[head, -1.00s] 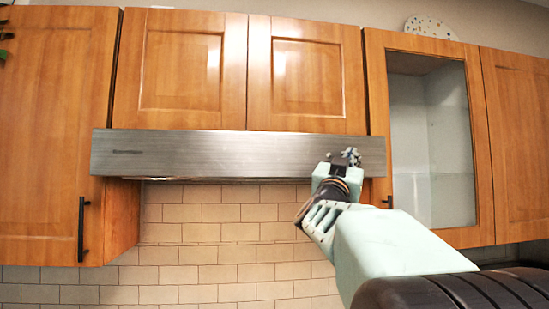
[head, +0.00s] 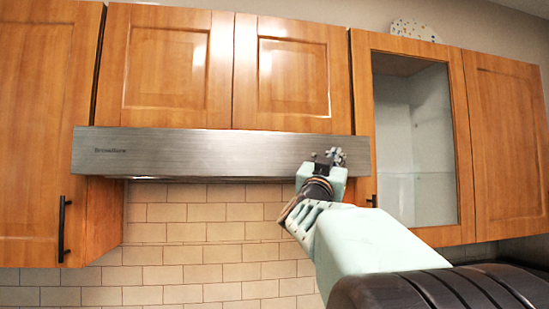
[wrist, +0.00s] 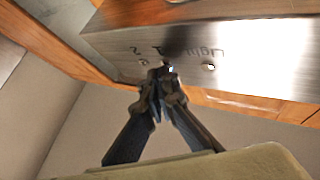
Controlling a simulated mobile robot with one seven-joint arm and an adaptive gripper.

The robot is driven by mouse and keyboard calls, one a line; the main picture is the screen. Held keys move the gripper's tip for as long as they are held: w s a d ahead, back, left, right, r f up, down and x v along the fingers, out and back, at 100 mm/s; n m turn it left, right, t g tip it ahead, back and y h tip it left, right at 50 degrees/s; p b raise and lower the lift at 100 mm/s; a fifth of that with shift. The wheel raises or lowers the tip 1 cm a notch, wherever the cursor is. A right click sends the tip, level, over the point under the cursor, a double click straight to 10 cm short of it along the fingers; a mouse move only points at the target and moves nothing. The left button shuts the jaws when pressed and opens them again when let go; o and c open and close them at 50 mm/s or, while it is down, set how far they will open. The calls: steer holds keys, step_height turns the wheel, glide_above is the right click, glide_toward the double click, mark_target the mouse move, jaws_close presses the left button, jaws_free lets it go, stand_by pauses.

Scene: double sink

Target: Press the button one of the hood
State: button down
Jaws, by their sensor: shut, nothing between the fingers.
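The hood (head: 215,152) is a long brushed-metal panel under the wooden cabinets in the head view. Its face fills the upper right of the wrist view (wrist: 260,50), tilted and with its lettering upside down: "Light", a "1" and a "2". A small round button (wrist: 209,67) sits by "Light". Another small button (wrist: 170,68) is by the "1", at my fingertips and partly hidden by them. A further one (wrist: 145,62) is by the "2". My gripper (head: 328,157) is shut and empty at the hood's right end; its fingertips (wrist: 164,72) are at the "1". I cannot tell whether they touch.
A glass-door cabinet (head: 463,150) stands just right of the hood and my gripper. Wooden cabinet doors (head: 170,65) are above the hood. A dark handle (head: 62,230) is at the left. The tiled wall (head: 200,250) below the hood is clear.

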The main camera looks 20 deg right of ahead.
steer(key=shift+s+a, duration=0.1)
steer(key=shift+s, duration=0.4)
steer(key=s+b, duration=0.1)
steer(key=s, duration=0.1)
steer(key=s+a+b, duration=0.1)
steer(key=s, duration=0.2)
steer(key=shift+a, duration=0.1)
steer(key=shift+w, duration=0.1)
